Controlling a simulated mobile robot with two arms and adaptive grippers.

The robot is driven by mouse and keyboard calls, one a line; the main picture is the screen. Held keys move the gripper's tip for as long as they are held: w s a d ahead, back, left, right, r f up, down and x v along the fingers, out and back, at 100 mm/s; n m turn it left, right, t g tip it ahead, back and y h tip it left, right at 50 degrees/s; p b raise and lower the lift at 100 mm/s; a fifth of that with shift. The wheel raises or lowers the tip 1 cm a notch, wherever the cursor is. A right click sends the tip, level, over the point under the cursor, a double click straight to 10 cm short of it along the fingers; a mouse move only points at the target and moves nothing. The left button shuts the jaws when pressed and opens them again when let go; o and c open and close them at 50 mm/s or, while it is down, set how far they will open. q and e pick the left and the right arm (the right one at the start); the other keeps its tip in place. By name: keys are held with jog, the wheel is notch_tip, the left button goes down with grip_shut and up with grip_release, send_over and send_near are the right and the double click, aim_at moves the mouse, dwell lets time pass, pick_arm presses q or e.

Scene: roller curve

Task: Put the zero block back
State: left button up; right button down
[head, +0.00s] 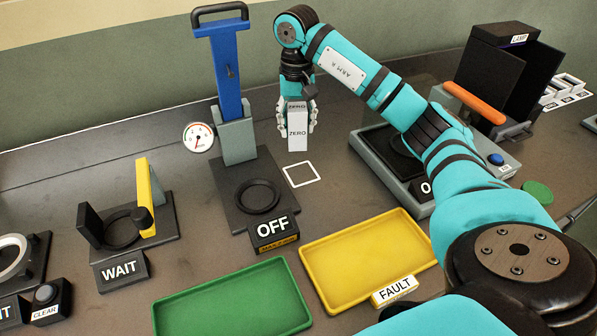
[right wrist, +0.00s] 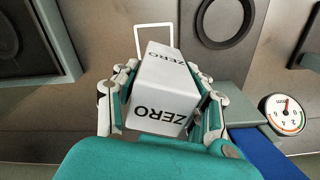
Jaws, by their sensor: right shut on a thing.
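The zero block (head: 298,135) is a white upright block marked ZERO. My right gripper (head: 298,126) is shut on it, with fingers on both sides, and the block (right wrist: 168,88) fills the middle of the right wrist view. A white square outline (head: 301,174) on the bench lies just in front of the block in the head view. In the right wrist view the outline (right wrist: 153,27) shows beyond the block's far end, partly hidden by it. I cannot tell how high the block is above the bench. My left gripper is not in view.
Left of the block stands a press with a blue column (head: 228,75), a gauge (head: 198,137) and an OFF sign (head: 273,228). A grey machine (head: 366,150) is to the right. A yellow tray (head: 318,243) and a green tray (head: 163,312) lie in front.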

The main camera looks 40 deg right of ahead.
aim_at(301, 141)
jog(key=f, duration=0.3)
jog(key=d+f+p, duration=0.1)
jog(key=f, duration=0.2)
jog(key=shift+s+d, duration=0.1)
notch_tip(301, 141, down, 3)
jog(key=shift+f+p, duration=0.1)
jog(key=shift+p, duration=0.5)
jog(key=shift+f, duration=0.35)
jog(key=c, duration=0.7)
grip_release()
jog(key=shift+f, duration=0.15)
